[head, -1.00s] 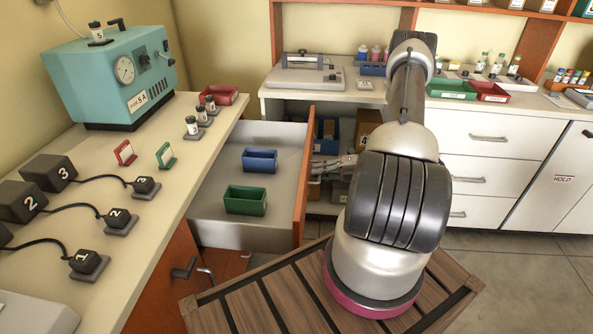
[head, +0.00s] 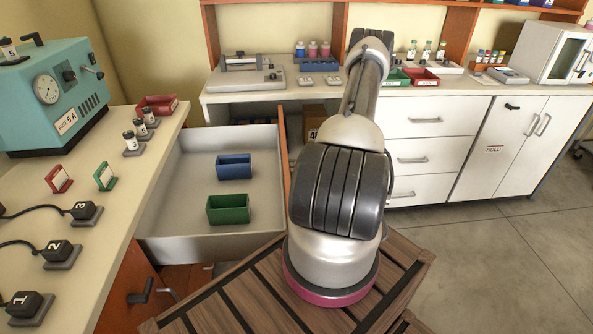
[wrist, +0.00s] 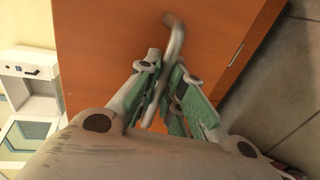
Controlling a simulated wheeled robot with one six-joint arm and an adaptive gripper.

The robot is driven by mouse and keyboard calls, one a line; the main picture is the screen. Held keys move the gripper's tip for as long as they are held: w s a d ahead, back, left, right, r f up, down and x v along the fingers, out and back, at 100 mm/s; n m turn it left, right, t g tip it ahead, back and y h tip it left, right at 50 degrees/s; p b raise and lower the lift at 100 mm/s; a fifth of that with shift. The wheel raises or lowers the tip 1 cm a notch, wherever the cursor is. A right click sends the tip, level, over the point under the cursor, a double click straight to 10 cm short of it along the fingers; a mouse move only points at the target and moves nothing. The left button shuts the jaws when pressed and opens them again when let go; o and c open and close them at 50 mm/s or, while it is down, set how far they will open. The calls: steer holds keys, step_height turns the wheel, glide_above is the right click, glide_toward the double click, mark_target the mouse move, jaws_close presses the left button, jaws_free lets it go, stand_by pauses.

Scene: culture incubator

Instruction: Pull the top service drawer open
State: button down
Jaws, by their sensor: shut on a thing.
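The top service drawer (head: 180,180) stands pulled well out from the left counter, with a pale grey inside and an orange wooden front. A blue bin (head: 234,167) and a green bin (head: 228,209) stand upright in it. In the wrist view the drawer front (wrist: 110,50) fills the upper middle. Its curved metal handle (wrist: 174,35) runs between the fingers of my gripper (wrist: 163,85), which is shut on it. In the head view my arm hides the gripper and the handle.
The left counter (head: 95,235) carries a teal machine (head: 60,90), numbered plugs, small coloured frames and a red bin (head: 157,105). A white cabinet bench (head: 440,105) runs along the back. Open floor (head: 480,260) lies at the right.

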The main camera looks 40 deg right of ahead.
steer(key=c, duration=1.5)
jaws_free()
steer(key=shift+c, duration=0.2)
steer(key=v, duration=1.2)
